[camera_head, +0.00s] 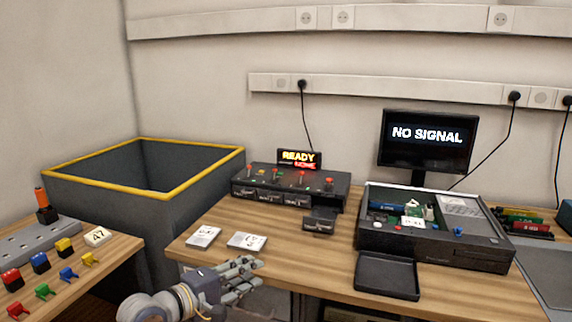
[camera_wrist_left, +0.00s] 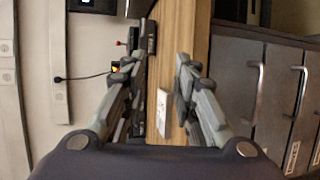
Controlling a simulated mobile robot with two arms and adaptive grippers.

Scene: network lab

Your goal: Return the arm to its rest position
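My left arm comes in from the bottom left in the head view. Its gripper (camera_head: 254,274) is in front of the desk's front edge, near the two white cards, and points to the right. In the left wrist view the gripper's two fingers (camera_wrist_left: 157,68) stand apart with nothing held between them. A white card (camera_wrist_left: 163,112) on the desk shows beyond the gap between them. My right gripper is in neither view.
The wooden desk (camera_head: 340,262) carries a switch panel (camera_head: 290,190), an open computer case (camera_head: 440,252), a black tray (camera_head: 388,276) and a monitor (camera_head: 427,140). A yellow-rimmed bin (camera_head: 190,210) stands left. A side table (camera_head: 110,255) holds coloured connectors. Cabinet doors (camera_wrist_left: 270,90) lie below the desk.

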